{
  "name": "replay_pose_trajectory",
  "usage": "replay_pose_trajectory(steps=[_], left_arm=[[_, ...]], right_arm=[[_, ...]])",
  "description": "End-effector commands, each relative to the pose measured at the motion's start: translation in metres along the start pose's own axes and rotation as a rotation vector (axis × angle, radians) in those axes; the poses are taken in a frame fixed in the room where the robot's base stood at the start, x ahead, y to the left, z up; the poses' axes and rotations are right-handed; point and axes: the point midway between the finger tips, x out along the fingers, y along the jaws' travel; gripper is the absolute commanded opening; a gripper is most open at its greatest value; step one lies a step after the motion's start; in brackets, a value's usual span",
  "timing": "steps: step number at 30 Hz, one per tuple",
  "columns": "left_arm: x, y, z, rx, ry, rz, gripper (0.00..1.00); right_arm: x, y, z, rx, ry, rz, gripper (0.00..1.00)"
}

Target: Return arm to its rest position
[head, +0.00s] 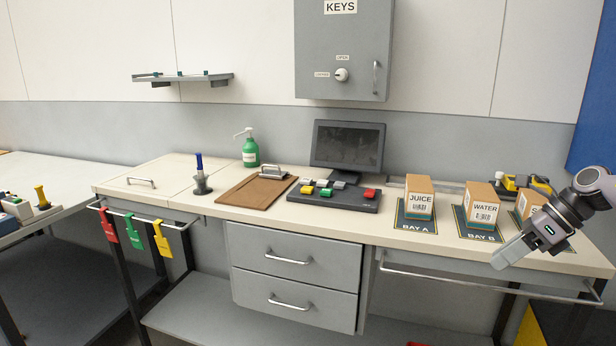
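My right arm (590,190) comes in from the right edge. My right gripper (506,255) points down and left over the right front of the counter (330,223), in front of a box whose label is partly hidden (530,203). I see its fingers from the side as one pale block, so I cannot tell whether they are apart. No object shows at the fingertips. My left arm and gripper are not in view.
A JUICE box (419,198) stands on the BAY A mat and a WATER box (482,207) on the BAY B mat. A button panel (335,198), monitor (348,145), clipboard (257,191) and green pump bottle (251,153) stand further left. A rail (480,280) runs along the counter front.

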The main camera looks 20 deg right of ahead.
Motion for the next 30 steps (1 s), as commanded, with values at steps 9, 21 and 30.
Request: replay_pose_trajectory(steps=[9,21,30], left_arm=[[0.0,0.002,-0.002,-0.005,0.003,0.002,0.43],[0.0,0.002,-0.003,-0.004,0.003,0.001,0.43],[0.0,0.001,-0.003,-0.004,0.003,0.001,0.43]], right_arm=[[0.127,0.022,-0.058,0.576,-0.357,0.181,0.37],[0.247,0.089,-0.12,1.506,-0.674,0.382,0.37],[0.317,0.168,-0.159,2.289,-0.759,0.504,0.37]])
